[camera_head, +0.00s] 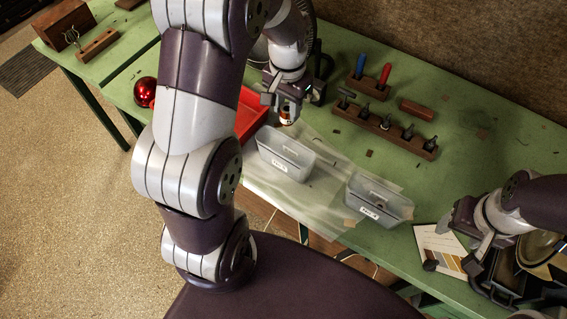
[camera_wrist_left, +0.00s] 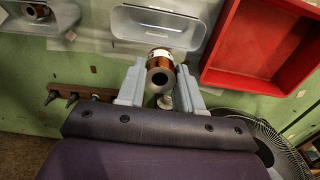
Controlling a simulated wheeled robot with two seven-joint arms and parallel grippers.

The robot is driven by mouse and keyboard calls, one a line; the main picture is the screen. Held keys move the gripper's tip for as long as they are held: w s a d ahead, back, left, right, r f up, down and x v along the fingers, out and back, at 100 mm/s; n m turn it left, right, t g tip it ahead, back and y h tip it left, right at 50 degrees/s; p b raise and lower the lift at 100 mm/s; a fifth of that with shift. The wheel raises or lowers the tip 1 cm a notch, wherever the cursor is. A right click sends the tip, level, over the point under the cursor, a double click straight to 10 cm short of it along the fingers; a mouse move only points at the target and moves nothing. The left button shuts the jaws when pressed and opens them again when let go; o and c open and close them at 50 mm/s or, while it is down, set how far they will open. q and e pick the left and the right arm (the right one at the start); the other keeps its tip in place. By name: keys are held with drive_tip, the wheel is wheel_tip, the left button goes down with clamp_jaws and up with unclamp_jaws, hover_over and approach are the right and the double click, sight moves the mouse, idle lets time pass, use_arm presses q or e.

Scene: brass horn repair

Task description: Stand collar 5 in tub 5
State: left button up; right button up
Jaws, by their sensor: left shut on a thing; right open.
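My left gripper (camera_head: 284,98) is shut on a copper-coloured collar (camera_head: 287,115) with a pale label band, and holds it just behind the left grey tub (camera_head: 300,152). In the left wrist view the collar (camera_wrist_left: 160,69) sits between the fingers, its dark bore facing the camera, with that tub (camera_wrist_left: 122,22) just beyond it. The right grey tub (camera_head: 394,203) also shows in the wrist view (camera_wrist_left: 62,20), with a similar copper-coloured piece (camera_wrist_left: 38,12) in it. I cannot read the tub labels. My right gripper (camera_head: 497,275) is open at the lower right.
A red tray (camera_head: 251,112) lies left of the tubs. A wooden rack (camera_head: 385,127) with dark pieces, two screwdrivers (camera_head: 372,75) and a wooden block (camera_head: 416,110) are behind. A printed card (camera_head: 437,243) and a brass part (camera_head: 543,247) are by my right gripper. A red ball (camera_head: 145,91) is far left.

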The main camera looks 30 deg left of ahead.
sight(285, 122)
use_arm(q)
drive_tip(key=f, duration=0.1)
drive_tip(key=s+f, duration=0.1)
drive_tip(key=f+m, duration=0.1)
drive_tip(key=shift+s+d+f, duration=0.2)
drive_tip(key=shift+s+d, duration=0.1)
drive_tip(key=shift+s, duration=0.1)
wheel_tip(285, 122, down, 10)
drive_tip(key=shift+w+a+p, duration=0.15)
drive_tip(key=shift+p, duration=0.9)
wheel_tip(285, 122, down, 6)
drive_tip(key=shift+r+p, duration=0.25)
drive_tip(key=shift+p, duration=0.2)
drive_tip(key=shift+w+f, duration=0.1)
use_arm(e)
drive_tip(key=shift+w+r, duration=0.25)
drive_tip(key=shift+r, duration=0.65)
drive_tip(key=shift+d, duration=0.1)
use_arm(q)
drive_tip(key=shift+f, duration=0.1)
drive_tip(key=o, duration=1)
drive_tip(key=shift+o, duration=0.6)
use_arm(e)
drive_tip(key=shift+f, duration=0.1)
